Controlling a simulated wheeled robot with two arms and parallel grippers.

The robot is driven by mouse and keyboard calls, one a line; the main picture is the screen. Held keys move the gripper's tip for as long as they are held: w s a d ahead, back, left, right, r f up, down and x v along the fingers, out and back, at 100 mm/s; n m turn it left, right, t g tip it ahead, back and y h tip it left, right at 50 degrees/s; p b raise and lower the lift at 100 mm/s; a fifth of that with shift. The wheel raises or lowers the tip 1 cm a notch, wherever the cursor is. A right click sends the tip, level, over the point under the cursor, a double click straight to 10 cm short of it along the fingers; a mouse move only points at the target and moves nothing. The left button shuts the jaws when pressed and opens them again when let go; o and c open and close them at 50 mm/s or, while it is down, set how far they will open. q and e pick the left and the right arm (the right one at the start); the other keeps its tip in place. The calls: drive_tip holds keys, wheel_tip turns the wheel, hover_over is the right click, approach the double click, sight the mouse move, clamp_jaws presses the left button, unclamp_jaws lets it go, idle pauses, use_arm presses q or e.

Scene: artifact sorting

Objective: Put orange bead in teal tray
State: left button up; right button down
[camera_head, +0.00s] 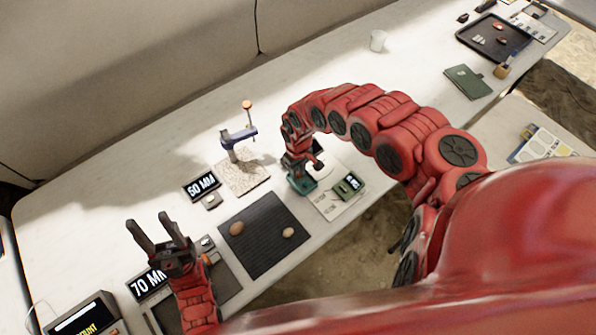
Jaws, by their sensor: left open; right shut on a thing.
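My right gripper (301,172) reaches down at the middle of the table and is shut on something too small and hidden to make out. A dark teal shape (301,185), which may be the teal tray, shows right at its fingertips; I cannot tell whether they touch. Two orange-brown beads, one at the left (237,228) and one at the right (288,232), lie apart on the dark ribbed mat (262,252). My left gripper (153,228) is open and empty, fingers raised, left of the mat.
A blue caliper-like stand (238,140) with an orange knob rises behind the mat. A "60 MM" display (201,186) and a "70 MM" display (147,284) stand at the left. A small green device (348,186) lies right of my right gripper.

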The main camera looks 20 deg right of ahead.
sight(299, 174)
drive_tip(key=shift+f, duration=0.1)
drive_tip(key=c, duration=1)
unclamp_jaws()
drive_tip(key=r, duration=0.3)
drive_tip(key=r+p, duration=0.1)
drive_tip(key=r, duration=0.2)
drive_tip(key=shift+w+d+r, duration=0.1)
drive_tip(key=shift+w+d, duration=0.1)
wheel_tip(299, 174, up, 6)
drive_tip(key=p, duration=0.4)
drive_tip(key=shift+s+a+p, duration=0.15)
drive_tip(key=shift+s+p, duration=0.05)
drive_tip(key=shift+p, duration=0.1)
